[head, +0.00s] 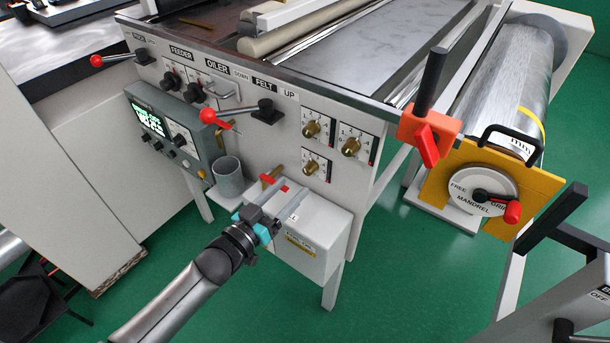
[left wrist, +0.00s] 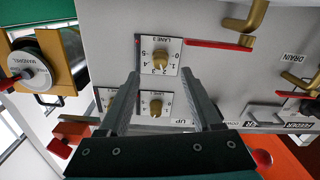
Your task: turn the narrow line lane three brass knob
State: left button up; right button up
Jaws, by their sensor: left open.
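The lane three brass knob (head: 311,167) is the lowest of three brass knobs on the white machine's front panel. In the left wrist view this knob (left wrist: 160,62) sits on a white dial plate (left wrist: 145,66) marked LANE 3, with numbers around it. My left gripper (head: 290,192) is open and empty, below and left of the knob in the head view. In the left wrist view, the knob appears between the two fingertips (left wrist: 160,76); I see no contact. My right gripper is not in view.
Two more brass knobs (head: 311,129) (head: 351,146) sit above. A red-handled brass valve (head: 273,182) is close beside my left gripper. A white box (head: 316,240) stands below. A grey cup (head: 228,178) is left; a yellow mandrel plate (head: 440,190) is right.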

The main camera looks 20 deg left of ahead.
aim_at(306, 173)
pick_arm(q)
jog(key=b+x, duration=0.1)
jog(key=x, duration=0.5)
jog(key=shift+w, duration=0.25)
grip_shut()
dwell(0.3)
